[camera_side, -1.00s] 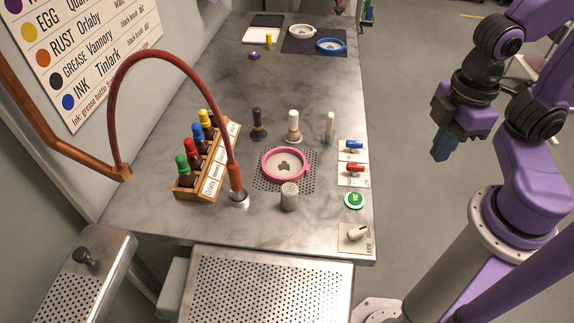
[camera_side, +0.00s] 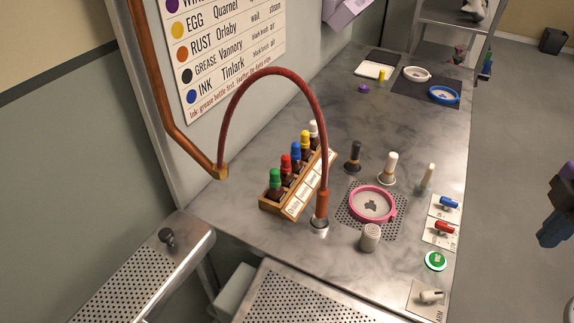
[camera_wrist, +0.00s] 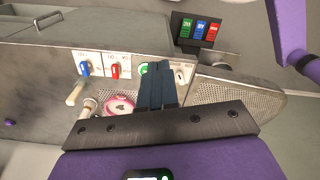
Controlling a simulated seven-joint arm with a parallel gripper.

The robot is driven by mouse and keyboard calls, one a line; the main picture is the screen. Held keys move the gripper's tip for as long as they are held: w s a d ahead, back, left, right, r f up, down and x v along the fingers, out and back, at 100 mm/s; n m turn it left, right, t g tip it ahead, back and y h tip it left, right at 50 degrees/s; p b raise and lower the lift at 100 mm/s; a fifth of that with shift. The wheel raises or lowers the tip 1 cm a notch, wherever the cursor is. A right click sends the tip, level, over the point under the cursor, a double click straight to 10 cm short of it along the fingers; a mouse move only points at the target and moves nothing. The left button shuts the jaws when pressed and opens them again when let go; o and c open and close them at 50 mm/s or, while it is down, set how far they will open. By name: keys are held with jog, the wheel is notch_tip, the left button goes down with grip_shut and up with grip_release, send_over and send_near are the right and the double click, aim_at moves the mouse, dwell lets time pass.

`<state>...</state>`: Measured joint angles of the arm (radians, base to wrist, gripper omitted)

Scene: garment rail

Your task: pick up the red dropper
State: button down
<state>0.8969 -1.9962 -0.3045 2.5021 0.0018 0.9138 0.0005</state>
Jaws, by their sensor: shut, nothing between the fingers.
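The red dropper (camera_side: 286,162) shows as a red cap on a dark bottle, standing in a slanted wooden rack (camera_side: 296,205) in the side view. It is between the green dropper (camera_side: 275,176) and the blue dropper (camera_side: 296,151). My gripper (camera_side: 552,230) is at the right edge of the side view, partly cut off, off the bench and far right of the rack. In the wrist view my gripper (camera_wrist: 157,75) shows its two blue fingers together and empty. The red dropper does not show in the wrist view.
A red hose (camera_side: 262,74) arches in front of the rack to a metal fitting. Right of it are a pink ring dish (camera_side: 373,204), a perforated cylinder (camera_side: 370,238), several brushes and a switch panel (camera_side: 440,233). The bench's middle back is clear.

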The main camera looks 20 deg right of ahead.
jog(key=c, duration=0.8)
grip_release()
notch_tip(320, 180, up, 5)
jog(key=m+t+h, duration=0.2)
jog(key=m+t, duration=0.2)
jog(key=m, duration=1.2)
send_over(286, 157)
jog(key=s+a, duration=0.2)
jog(key=s, duration=0.5)
jog(key=x, duration=1.1)
jog(key=shift+w, duration=0.4)
jog(key=shift+x, duration=3.2)
